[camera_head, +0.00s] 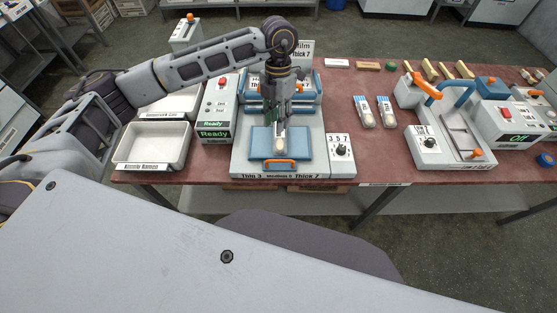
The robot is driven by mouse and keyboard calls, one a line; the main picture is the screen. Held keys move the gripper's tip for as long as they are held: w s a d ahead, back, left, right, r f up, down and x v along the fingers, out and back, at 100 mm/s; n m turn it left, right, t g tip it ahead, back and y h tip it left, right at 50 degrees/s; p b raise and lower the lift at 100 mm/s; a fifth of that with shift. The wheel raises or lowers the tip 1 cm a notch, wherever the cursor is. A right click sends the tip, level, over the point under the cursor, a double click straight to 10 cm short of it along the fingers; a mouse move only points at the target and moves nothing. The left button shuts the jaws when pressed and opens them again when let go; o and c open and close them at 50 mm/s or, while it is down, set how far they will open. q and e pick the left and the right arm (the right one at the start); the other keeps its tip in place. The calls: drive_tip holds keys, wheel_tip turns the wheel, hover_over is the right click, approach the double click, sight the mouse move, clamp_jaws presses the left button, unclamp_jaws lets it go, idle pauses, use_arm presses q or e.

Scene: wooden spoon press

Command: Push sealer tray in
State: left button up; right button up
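The sealer (236,160) stands in the middle of the table, with a white body and a raised blue part at its back. Its blue sealer tray (300,147) is at the front, with an orange handle (279,163) at its front edge. A small pale pack (280,141) is over the middle of the tray, pointing along its depth. My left gripper (279,119) points down at the pack's far end, behind the handle. The fingers are small and dark, so their opening and any grip on the pack are unclear. My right gripper is out of view.
A control box reading "Ready" (216,112) stands left of the sealer, beside white trays (150,162). A dial box (341,152) is at its right. Two packs (365,111) (386,111) lie farther right, before a press (455,155). Bare table lies between them.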

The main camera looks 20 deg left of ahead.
use_arm(q)
drive_tip(key=m, duration=1)
drive_tip(key=shift+s+d, duration=0.3)
drive_tip(key=shift+s, duration=0.1)
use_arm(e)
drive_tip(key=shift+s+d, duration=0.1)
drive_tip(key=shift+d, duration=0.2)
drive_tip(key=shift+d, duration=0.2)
use_arm(q)
drive_tip(key=shift+f, duration=0.2)
drive_tip(key=p+x, duration=0.2)
drive_tip(key=x, duration=1.1)
drive_tip(key=shift+d+f+p, duration=0.1)
drive_tip(key=shift+f+p, duration=0.15)
drive_tip(key=shift+p, duration=0.1)
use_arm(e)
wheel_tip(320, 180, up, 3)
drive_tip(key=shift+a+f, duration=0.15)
use_arm(q)
clamp_jaws()
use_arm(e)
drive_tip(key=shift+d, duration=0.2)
